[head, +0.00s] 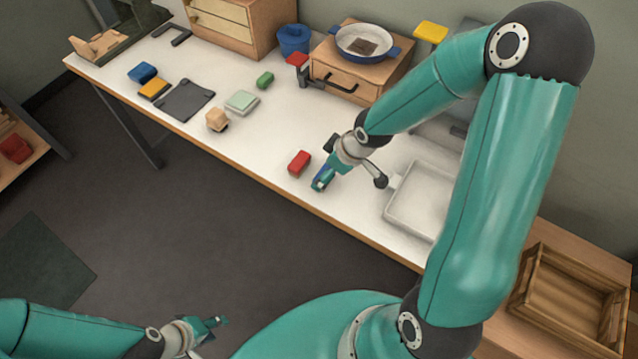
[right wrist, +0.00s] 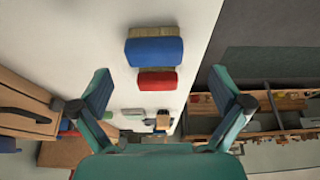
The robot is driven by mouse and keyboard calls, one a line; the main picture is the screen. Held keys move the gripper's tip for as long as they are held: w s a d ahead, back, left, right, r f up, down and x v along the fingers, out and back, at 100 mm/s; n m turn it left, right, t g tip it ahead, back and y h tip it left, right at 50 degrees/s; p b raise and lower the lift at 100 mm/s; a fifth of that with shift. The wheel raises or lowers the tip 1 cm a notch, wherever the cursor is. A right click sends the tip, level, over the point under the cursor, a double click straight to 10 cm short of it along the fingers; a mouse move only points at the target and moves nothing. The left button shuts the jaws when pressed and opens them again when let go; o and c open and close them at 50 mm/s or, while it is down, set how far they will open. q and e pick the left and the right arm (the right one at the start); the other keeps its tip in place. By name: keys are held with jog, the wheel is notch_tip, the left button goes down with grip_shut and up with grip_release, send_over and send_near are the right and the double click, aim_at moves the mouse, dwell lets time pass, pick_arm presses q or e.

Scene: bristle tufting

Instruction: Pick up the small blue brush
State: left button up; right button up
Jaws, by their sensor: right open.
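The small blue brush (right wrist: 155,51) lies on the white table, with a tan strip along its far edge in the right wrist view. In that view it sits between and beyond the spread fingers of my right gripper (right wrist: 161,78), which is open and empty. A red brush (right wrist: 157,81) lies right beside it, and this one also shows in the head view (head: 299,162). In the head view my right gripper (head: 323,180) is over the front of the table and hides most of the blue brush. My left gripper (head: 212,323) is over the floor, away from the table; its finger gap is unclear.
A white tray (head: 392,223) stands to the right of my right gripper. A wooden box (head: 346,92) bears a blue pan (head: 366,44) at the back. A tan block (head: 217,120), a green block (head: 265,80) and a dark plate (head: 185,101) lie to the left.

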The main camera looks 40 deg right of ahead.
jog(key=x, duration=0.1)
jog(key=b+x, duration=0.1)
jog(key=x, duration=0.1)
jog(key=b+x, duration=0.1)
jog(key=shift+w+d+f, duration=0.1)
jog(key=shift+d+f, duration=0.2)
jog(key=shift+r, duration=0.1)
jog(key=c, duration=1.2)
jog(key=shift+r, duration=0.15)
